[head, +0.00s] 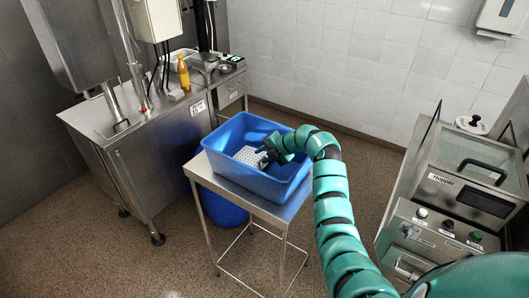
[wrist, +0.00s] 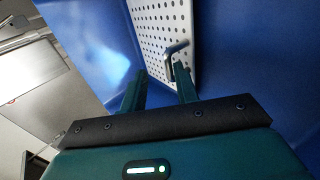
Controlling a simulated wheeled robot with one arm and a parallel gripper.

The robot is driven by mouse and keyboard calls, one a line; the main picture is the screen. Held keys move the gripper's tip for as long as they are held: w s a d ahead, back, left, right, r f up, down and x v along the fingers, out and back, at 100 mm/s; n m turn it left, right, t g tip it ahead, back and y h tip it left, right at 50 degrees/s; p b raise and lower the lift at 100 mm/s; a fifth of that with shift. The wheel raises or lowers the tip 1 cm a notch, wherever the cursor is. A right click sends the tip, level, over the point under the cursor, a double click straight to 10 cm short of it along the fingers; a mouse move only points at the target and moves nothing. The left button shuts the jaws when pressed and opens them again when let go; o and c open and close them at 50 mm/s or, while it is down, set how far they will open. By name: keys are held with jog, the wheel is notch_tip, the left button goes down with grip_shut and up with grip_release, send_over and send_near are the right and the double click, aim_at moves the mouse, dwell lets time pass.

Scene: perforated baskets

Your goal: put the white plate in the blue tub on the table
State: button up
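The white plate (head: 249,157) is perforated and sits inside the blue tub (head: 225,172), which stands on a small metal table (head: 248,203). In the wrist view the plate (wrist: 160,28) is by the blue tub wall (wrist: 225,60), with a metal bar handle (wrist: 178,52) on its face. I cannot tell whether it rests fully on the tub floor. My gripper (head: 266,154) reaches into the tub beside the plate. In the wrist view my gripper (wrist: 160,72) has its fingers apart, with the handle just beyond the right fingertip and nothing clearly held between them.
A steel counter (head: 140,130) with an orange bottle (head: 183,73) stands at the left. A hopper machine (head: 460,190) stands at the right. A blue bin (head: 220,205) is below the table. The floor in front is clear.

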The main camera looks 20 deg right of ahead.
jog(key=shift+s+d+r+b, duration=0.25)
jog(key=shift+s+d+b, duration=0.05)
jog(key=shift+b, duration=0.55)
jog(key=b+v, duration=0.4)
jog(key=v, duration=0.7)
